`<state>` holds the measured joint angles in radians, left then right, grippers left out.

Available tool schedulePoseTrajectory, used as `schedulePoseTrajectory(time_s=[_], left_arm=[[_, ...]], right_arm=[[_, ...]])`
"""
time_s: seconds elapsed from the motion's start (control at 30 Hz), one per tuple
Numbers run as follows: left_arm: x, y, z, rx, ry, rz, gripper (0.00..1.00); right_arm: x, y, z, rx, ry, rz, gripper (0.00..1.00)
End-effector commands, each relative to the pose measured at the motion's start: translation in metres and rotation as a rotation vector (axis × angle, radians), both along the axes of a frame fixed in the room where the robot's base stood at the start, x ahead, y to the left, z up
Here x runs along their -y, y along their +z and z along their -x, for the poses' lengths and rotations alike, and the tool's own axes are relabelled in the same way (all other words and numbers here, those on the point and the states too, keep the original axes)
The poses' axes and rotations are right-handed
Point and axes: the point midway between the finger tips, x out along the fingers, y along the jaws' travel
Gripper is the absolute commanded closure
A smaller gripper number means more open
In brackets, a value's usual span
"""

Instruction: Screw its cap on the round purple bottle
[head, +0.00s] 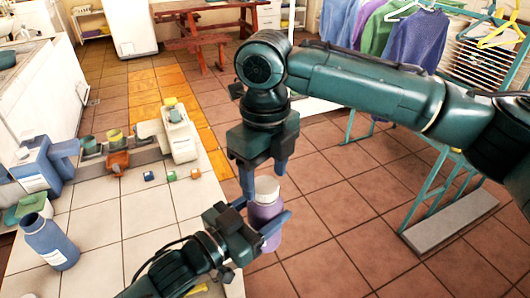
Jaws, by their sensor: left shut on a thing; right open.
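The round purple bottle (264,213) stands upright in my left gripper (268,224), which is shut around its body, beyond the counter's right edge. A whitish cap (267,186) sits at the bottle's top; I cannot tell how tightly it is seated. My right gripper (264,187) comes down from above. Its blue fingers are open, one on each side of the cap. I cannot tell whether they touch it. My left gripper's fingers hide part of the bottle's lower body.
The tiled counter (140,215) at left holds a blue bottle (49,241), a larger blue container (40,165), a white bottle (179,134) and small coloured caps (171,176). A clothes rack (440,160) stands at right. The floor between is clear.

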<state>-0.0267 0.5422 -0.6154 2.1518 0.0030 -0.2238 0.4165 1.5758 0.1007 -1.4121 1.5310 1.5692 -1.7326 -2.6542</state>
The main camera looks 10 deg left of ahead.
Motion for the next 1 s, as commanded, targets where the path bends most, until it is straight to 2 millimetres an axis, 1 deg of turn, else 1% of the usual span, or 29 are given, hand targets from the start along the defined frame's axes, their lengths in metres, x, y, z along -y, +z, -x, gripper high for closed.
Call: schedulePoseTrajectory(time_s=[0.1, 0.2, 0.47, 0.57, 1.0], left_arm=[[0.0, 0.002, 0.0, 0.004, -0.001, 0.002, 1.0], [0.0, 0.002, 0.0, 0.004, -0.001, 0.002, 1.0], [0.0, 0.002, 0.0, 0.004, -0.001, 0.002, 1.0], [0.0, 0.002, 0.0, 0.004, -0.001, 0.002, 1.0], [0.0, 0.002, 0.0, 0.004, -0.001, 0.002, 1.0]], right_arm=[[0.0, -0.011, 0.0, -0.001, 0.0, -0.001, 0.4], [0.0, -0.015, 0.0, -0.001, 0.0, 0.0, 0.4], [0.0, -0.016, 0.0, -0.001, -0.001, -0.001, 0.4], [0.0, -0.016, 0.0, -0.001, -0.001, -0.001, 0.47], [0.0, -0.015, 0.0, 0.0, -0.001, 0.0, 0.83]])
